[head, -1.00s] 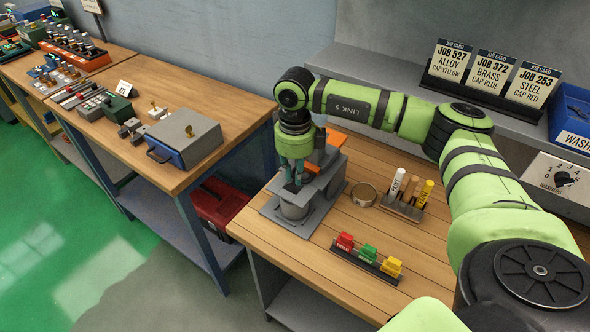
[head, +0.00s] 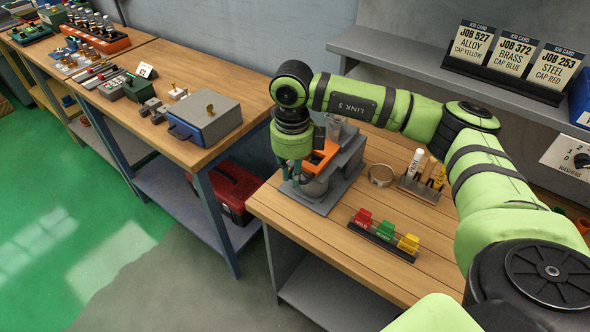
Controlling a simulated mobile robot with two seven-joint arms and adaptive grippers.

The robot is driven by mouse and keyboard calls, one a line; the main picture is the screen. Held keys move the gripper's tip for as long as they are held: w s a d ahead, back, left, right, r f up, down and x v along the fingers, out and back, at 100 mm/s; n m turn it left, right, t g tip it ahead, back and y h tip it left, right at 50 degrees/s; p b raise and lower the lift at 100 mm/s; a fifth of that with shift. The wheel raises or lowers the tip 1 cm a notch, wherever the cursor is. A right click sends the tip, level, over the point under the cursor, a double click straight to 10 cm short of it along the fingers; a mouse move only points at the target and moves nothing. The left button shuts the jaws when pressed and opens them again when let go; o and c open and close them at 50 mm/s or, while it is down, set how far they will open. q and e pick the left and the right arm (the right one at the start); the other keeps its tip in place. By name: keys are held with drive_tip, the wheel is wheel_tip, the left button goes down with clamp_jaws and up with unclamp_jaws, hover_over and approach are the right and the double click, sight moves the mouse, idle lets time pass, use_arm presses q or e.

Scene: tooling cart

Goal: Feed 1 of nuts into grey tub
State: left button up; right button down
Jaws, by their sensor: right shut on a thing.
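A grey feeder (head: 349,158) stands near the left end of the right-hand bench, with a clear hopper (head: 334,127) on top. Its orange slide (head: 320,157) sticks out at the front and has a dark opening in it. The grey tub (head: 317,188) stands below the slide on the feeder's base plate. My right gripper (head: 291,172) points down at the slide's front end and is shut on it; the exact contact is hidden. Nuts cannot be made out, and the inside of the tub is mostly hidden. My left gripper is out of view.
A round tin (head: 382,175), a marker holder (head: 419,188) and a rack of red, green and yellow blocks (head: 384,239) stand right of the feeder. Job cards (head: 510,57) stand on the shelf behind. A gap separates this bench from the left bench (head: 244,87).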

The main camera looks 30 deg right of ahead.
drive_tip(key=c, duration=1.2)
unclamp_jaws()
drive_tip(key=shift+a, duration=0.35)
wheel_tip(320, 180, up, 12)
